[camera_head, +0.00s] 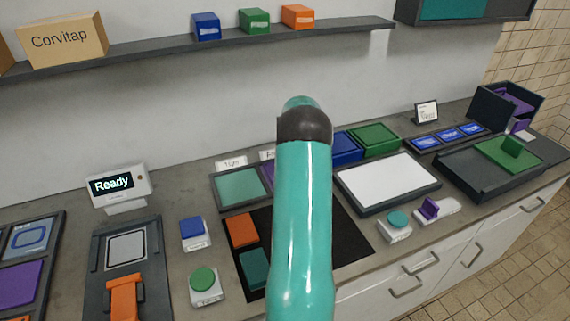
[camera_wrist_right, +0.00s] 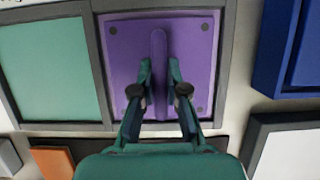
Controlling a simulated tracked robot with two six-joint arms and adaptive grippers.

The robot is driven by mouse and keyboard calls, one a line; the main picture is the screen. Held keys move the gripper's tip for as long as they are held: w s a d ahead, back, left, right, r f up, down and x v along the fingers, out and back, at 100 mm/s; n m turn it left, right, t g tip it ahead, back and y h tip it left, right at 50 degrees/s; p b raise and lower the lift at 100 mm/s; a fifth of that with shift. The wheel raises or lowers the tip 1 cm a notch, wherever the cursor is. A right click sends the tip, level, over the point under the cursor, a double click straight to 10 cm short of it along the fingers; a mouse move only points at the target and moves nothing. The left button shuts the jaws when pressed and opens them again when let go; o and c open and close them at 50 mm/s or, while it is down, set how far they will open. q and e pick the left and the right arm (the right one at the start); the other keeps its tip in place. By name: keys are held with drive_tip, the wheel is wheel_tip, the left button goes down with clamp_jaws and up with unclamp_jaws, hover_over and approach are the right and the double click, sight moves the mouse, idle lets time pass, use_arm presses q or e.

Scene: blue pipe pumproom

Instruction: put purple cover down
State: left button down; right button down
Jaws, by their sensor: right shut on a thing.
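The purple cover (camera_wrist_right: 197,60) is a flat square plate with a raised ridge down its middle and dark dots near its corners. It lies within the right compartment of a grey two-part frame (camera_wrist_right: 90,50) in the right wrist view; whether it touches the bottom I cannot tell. My right gripper (camera_wrist_right: 160,82) is shut on the ridge. In the head view my arm hides this gripper and most of the cover; a purple sliver (camera_head: 268,174) shows left of the arm. My left gripper is not in view.
A teal panel (camera_head: 241,187) fills the frame's left compartment. A black mat (camera_head: 345,235) with orange (camera_head: 242,229) and dark teal (camera_head: 254,268) pieces lies in front. A white-topped tray (camera_head: 388,182), blue box (camera_head: 346,147) and green box (camera_head: 374,139) are to the right.

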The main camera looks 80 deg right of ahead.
drive_tip(key=shift+d+f, duration=0.1)
drive_tip(key=shift+f, duration=0.1)
drive_tip(key=c, duration=1.7)
unclamp_jaws()
drive_tip(key=shift+f, duration=0.15)
drive_tip(key=o, duration=0.5)
drive_tip(key=b+v, duration=0.1)
drive_tip(key=v, duration=1.1)
